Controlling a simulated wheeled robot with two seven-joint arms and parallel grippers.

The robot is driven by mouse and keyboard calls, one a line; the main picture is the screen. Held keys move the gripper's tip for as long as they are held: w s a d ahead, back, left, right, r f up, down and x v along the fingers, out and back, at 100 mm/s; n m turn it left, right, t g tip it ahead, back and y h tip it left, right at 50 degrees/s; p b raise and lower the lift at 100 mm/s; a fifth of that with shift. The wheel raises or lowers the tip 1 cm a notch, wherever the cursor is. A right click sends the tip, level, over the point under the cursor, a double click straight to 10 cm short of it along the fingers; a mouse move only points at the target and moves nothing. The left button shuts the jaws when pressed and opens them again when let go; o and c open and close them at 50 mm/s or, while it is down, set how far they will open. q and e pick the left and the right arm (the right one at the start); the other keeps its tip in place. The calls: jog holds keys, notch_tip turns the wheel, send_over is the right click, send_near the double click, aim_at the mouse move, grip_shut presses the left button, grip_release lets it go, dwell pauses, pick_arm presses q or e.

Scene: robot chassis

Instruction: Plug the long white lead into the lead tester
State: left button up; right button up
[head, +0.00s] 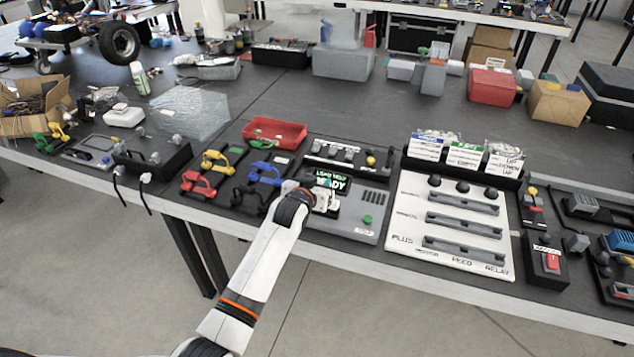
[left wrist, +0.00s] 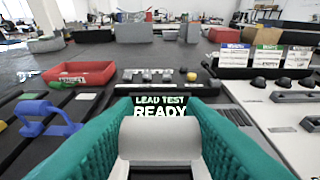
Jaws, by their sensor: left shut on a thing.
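The lead tester (head: 350,222) is a grey console near the table's front edge. Its lit screen reads "LEAD TEST READY", and the screen (left wrist: 160,105) also shows in the left wrist view. It has a green button on its front right. My left gripper (head: 324,199) is over the tester's left part, just in front of the screen. In the left wrist view its teal fingers (left wrist: 160,118) are shut on a pale white piece (left wrist: 160,140), apparently an end of the white lead. The lead's run and the tester's socket are hidden. My right gripper is not in view.
Left of the tester are red, yellow and blue clips (head: 265,174) and a red tray (head: 274,131). A white board (head: 455,225) with slots stands to the right. A black box (head: 152,158) with dangling leads is at the left. The table behind is partly clear.

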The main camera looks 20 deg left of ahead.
pick_arm(q)
jog(key=shift+r+p, duration=0.1)
jog(key=shift+p, duration=0.2)
jog(key=shift+s+f+b, duration=0.1)
jog(key=shift+f+b, duration=0.65)
jog(key=shift+f, duration=0.4)
jog(key=shift+f, duration=0.4)
jog(key=o, duration=1.1)
jog(key=shift+c, duration=0.2)
jog(key=v, duration=1.2)
